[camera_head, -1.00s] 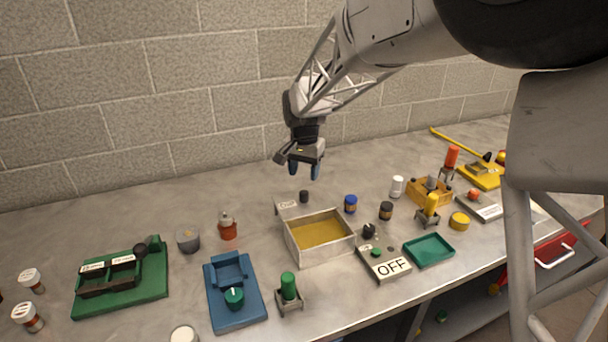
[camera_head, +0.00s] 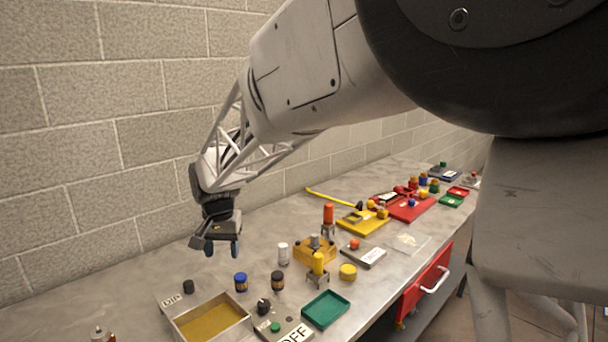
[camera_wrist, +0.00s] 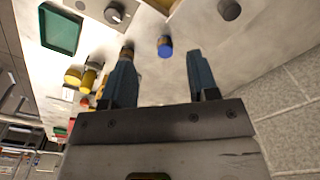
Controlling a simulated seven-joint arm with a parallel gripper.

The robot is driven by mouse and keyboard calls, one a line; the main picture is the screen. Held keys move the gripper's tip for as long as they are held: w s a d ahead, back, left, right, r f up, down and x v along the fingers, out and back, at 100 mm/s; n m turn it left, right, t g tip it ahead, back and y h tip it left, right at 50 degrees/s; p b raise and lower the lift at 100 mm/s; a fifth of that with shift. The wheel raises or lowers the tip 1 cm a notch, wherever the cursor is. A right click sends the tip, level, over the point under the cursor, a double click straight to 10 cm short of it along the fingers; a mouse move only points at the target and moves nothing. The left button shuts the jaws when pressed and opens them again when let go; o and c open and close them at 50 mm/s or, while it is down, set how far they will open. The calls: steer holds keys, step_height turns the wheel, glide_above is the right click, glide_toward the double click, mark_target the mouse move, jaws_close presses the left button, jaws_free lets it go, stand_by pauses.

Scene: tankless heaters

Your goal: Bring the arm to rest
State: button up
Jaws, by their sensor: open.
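My gripper (camera_head: 222,247) hangs at the end of my arm, above the left part of the grey worktop (camera_head: 140,280) and close to the block wall. Its two blue-grey fingers point down and stand apart with nothing between them. In the wrist view my gripper (camera_wrist: 160,80) also shows open and empty, with a gap between the fingers. Small jars on the worktop lie beyond the fingertips, among them a blue-capped jar (camera_head: 241,282). The fingers touch nothing that I can see.
Below stand a tray with a yellow floor (camera_head: 210,318), a green tray (camera_head: 325,309), a white bottle (camera_head: 283,254) and a yellow fixture (camera_head: 315,251). A red drawer (camera_head: 425,287) is at the front edge. The block wall (camera_head: 90,130) rises behind. Bare worktop lies left of the jars.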

steer(key=s+d+r, duration=0.2)
steer(key=s+d, duration=0.2)
steer(key=d, duration=0.4)
steer(key=s+d+r+t, duration=0.15)
steer(key=s+d, duration=0.25)
steer(key=d, duration=0.4)
steer(key=s+d+r, duration=0.2)
steer(key=s+d, duration=0.3)
steer(key=d, duration=0.4)
steer(key=s+d+f, duration=0.3)
steer(key=s+d, duration=1)
steer(key=s, duration=0.5)
steer(key=shift+s+d+t, duration=0.2)
steer(key=shift+t, duration=0.15)
